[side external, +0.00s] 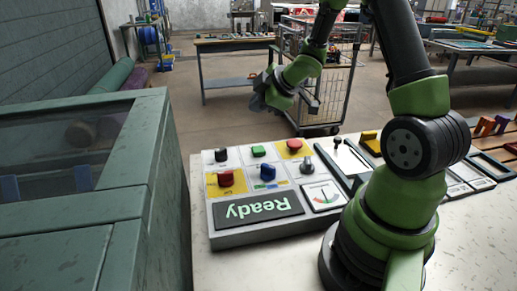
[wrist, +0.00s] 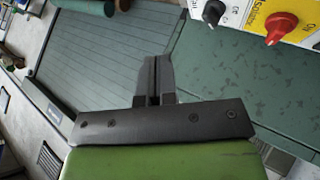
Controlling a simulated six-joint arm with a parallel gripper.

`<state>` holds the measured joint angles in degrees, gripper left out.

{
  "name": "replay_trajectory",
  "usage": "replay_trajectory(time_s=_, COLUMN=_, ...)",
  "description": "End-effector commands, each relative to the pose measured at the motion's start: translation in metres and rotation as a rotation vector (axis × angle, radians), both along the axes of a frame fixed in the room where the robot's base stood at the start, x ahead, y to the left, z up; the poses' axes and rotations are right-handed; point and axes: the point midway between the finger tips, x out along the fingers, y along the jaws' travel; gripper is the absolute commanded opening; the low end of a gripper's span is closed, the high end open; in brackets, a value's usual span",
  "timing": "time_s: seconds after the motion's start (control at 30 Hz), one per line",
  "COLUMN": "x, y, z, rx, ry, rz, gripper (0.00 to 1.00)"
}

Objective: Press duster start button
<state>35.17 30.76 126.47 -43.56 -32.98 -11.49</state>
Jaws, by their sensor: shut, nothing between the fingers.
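A control panel (side external: 228,237) stands on the pale table, with a display reading "Ready" (side external: 258,210). It bears a green button (side external: 258,151), a blue button (side external: 267,173), a black knob (side external: 221,155), a red knob on yellow (side external: 226,178) and another red control on yellow (side external: 294,146). The labels are too small to tell which is the duster start. My gripper (side external: 262,98) is above and behind the panel, apart from it. In the wrist view my gripper (wrist: 152,75) is shut and empty. The black knob (wrist: 213,12) and red knob (wrist: 282,25) show at the upper right there.
A green machine with a window (side external: 130,205) stands left of the panel. A grey lever (side external: 307,165) and a gauge (side external: 324,196) are on the panel's right part. Trays with tools (side external: 345,158) lie right of it. A wire cart (side external: 335,95) stands on the floor behind.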

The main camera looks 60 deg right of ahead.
Motion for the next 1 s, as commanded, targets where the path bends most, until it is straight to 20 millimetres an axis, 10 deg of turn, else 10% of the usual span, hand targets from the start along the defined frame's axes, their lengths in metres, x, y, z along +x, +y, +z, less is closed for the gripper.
replay_trajectory(time_s=0.47, x=0.000, y=0.000, z=-0.006, rx=0.005, ry=0.001, rz=0.003, gripper=0.00)
replay_trajectory(time_s=1.0, x=0.000, y=0.000, z=-0.075, rx=0.004, ry=0.003, rz=0.002, gripper=0.00)
